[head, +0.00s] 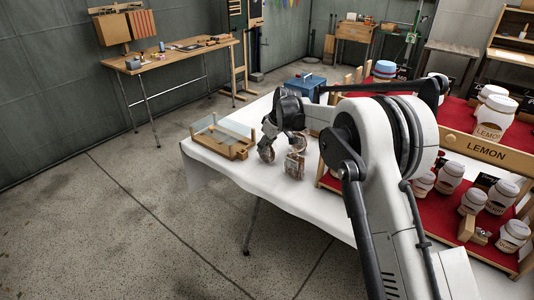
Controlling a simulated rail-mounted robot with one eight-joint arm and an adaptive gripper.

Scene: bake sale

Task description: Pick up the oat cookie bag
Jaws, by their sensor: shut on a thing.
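A small clear bag with brown contents (294,166) is at my gripper (281,150), over the left part of the white-clothed table. Its label is too small to read, so I cannot tell from print that it is the oat cookie bag. My gripper points down and is shut on the bag. Another dark brown shape (266,152) shows just left of it; I cannot tell if it is a finger or a second bag. I cannot tell whether the held bag touches the cloth. My arm hides part of the table behind it.
A wooden tray with a clear panel (228,140) stands left of my gripper on the white cloth (225,172). A blue box (304,84) is behind. At right, a tiered red stand holds several white-lidded jars (494,116) and a LEMON sign (482,150).

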